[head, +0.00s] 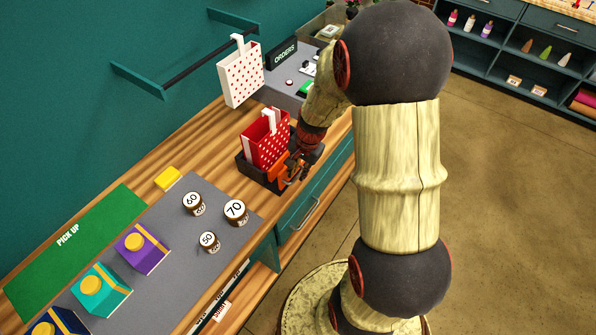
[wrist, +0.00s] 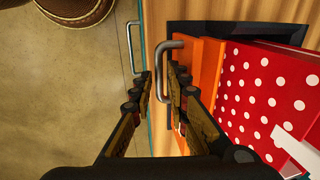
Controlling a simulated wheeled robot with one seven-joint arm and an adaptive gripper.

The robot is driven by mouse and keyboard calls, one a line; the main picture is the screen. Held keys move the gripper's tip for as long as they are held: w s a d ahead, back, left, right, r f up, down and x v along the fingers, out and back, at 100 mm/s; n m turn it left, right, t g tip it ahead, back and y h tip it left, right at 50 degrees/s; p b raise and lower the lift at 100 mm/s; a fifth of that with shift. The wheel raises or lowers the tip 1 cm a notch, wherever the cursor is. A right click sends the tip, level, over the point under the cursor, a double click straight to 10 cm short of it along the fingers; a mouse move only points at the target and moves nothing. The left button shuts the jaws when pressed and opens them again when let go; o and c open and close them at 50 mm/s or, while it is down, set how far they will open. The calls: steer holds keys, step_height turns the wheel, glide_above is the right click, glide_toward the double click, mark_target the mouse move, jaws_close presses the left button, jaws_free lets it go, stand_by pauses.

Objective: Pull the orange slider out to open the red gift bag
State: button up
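The red gift bag (head: 266,147) with white dots stands in a dark tray (head: 254,178) on the wooden counter. It also shows at the right of the wrist view (wrist: 262,92). The orange slider (wrist: 208,65) lies along the bag's near side and has a grey metal handle (wrist: 164,45). In the head view a bit of the orange slider (head: 277,172) shows beside my gripper. My gripper (wrist: 160,76) is open, with a gap between its fingers. Its right fingertip overlaps the handle's lower end in the picture; I cannot tell if they touch.
A drawer handle (wrist: 131,48) sits on the counter front, near my left finger. A white dotted bag (head: 240,77) hangs on the wall behind.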

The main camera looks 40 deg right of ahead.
step_height(320, 180, up, 12)
steer(key=s, duration=0.2)
steer(key=shift+d, duration=0.35)
steer(key=shift+f, duration=0.1)
stand_by(0.5)
steer(key=s+a+r+n+t+b, duration=0.2)
steer(key=s+a+r+n+b, duration=0.1)
steer(key=s+a+n, duration=0.4)
steer(key=s+a+r+n+t+b, duration=0.1)
steer(key=s+a+r+n+b, duration=0.3)
steer(key=a, duration=0.5)
steer(key=s+r+n, duration=0.1)
steer(key=s+n, duration=0.1)
steer(key=s, duration=0.1)
steer(key=shift+a+r+n+t+h+b, duration=0.15)
steer(key=shift+a+n+t+h+b, duration=0.15)
steer(key=shift+n+t, duration=0.1)
